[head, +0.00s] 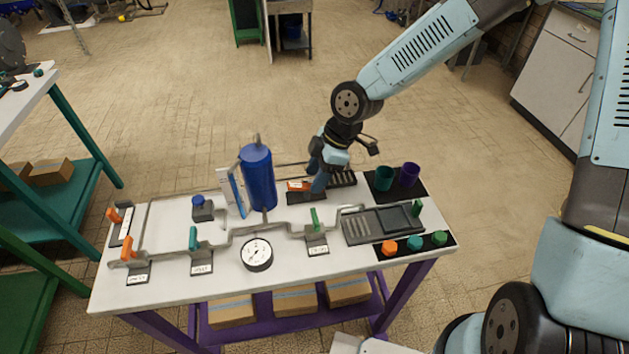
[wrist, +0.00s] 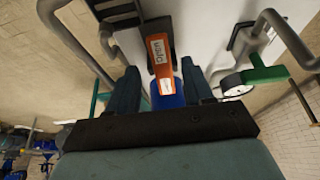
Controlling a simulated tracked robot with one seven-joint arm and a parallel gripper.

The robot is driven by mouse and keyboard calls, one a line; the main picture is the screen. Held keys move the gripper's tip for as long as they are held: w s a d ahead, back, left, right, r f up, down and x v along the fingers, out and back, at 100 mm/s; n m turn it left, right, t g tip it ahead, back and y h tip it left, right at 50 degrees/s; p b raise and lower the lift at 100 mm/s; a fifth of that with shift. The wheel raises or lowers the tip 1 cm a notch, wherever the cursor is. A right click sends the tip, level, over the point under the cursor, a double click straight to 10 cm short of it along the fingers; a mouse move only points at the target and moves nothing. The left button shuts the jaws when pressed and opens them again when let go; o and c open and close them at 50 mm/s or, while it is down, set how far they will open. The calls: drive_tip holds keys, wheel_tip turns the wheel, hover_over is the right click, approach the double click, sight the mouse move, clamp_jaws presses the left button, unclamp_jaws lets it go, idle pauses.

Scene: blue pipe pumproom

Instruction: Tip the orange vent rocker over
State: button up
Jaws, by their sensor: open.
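The orange vent rocker (head: 298,186) sits on a dark base (head: 306,198) on the white table, right of the blue cylinder. In the wrist view the rocker (wrist: 160,62) is an orange bar with a white label, with a blue part just below it in the picture. My gripper (head: 317,181) is low over the rocker's right side and hides part of it in the head view. In the wrist view my open fingers (wrist: 160,82) appear on either side of the rocker, with gaps. I cannot tell whether a finger touches it.
The blue cylinder (head: 257,178) stands close left of my gripper. A pipe run with a green lever (head: 314,218) and a gauge (head: 256,254) lies in front. A grey tray (head: 382,226) is front right; teal (head: 384,178) and purple (head: 408,174) cups stand behind it.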

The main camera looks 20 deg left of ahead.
sight(306, 187)
drive_tip(key=shift+x, duration=1.3)
drive_tip(key=shift+w, duration=0.1)
clamp_jaws()
